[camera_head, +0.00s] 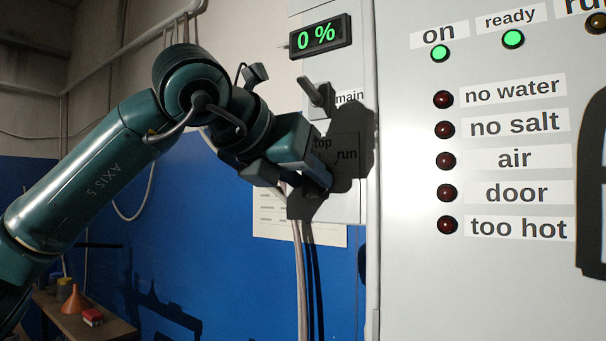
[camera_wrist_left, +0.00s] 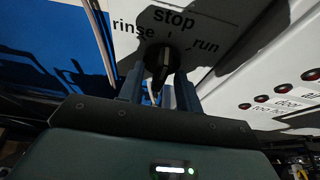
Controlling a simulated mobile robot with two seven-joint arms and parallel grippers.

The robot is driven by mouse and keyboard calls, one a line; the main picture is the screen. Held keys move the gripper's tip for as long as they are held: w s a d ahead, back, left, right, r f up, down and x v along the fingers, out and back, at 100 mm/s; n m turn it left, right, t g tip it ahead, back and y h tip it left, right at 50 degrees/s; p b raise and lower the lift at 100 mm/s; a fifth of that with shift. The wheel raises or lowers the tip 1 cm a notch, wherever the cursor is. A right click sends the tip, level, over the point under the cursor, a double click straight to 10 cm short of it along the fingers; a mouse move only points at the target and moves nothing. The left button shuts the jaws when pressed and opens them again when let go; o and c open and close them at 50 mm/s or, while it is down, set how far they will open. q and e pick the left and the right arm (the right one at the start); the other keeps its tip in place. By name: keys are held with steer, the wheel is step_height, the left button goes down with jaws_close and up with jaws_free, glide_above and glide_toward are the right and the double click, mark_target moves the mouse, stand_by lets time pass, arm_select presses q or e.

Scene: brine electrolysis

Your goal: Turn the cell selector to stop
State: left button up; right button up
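The cell selector (camera_wrist_left: 161,62) is a dark knob on a pale panel, ringed by the labels "rinse", "stop" and "run". In the left wrist view its grip bar looks close to upright below "stop", with a slight tilt; its exact setting is hard to read. My left gripper (camera_wrist_left: 161,92) has one finger on each side of the knob. I cannot tell whether the fingers touch it. In the head view my left gripper (camera_head: 318,180) is up against the panel and hides the knob; "run" and part of "stop" show above it. My right gripper is not in view.
A "main" switch (camera_head: 318,93) and a green "0 %" display (camera_head: 320,35) sit above the selector. The cabinet (camera_head: 410,260) to the right has lit "on" and "ready" lamps and several dark fault lamps. A paper notice (camera_head: 270,215) hangs on the blue wall behind my arm.

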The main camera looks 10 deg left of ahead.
arm_select(q)
steer(key=shift+s+a+r, duration=0.15)
steer(key=shift+s, duration=0.15)
steer(key=b+v, duration=0.2)
steer(key=v, duration=1)
steer(key=shift+s, duration=0.2)
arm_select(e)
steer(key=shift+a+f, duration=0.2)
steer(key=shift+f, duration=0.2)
arm_select(q)
steer(key=shift+a, duration=0.1)
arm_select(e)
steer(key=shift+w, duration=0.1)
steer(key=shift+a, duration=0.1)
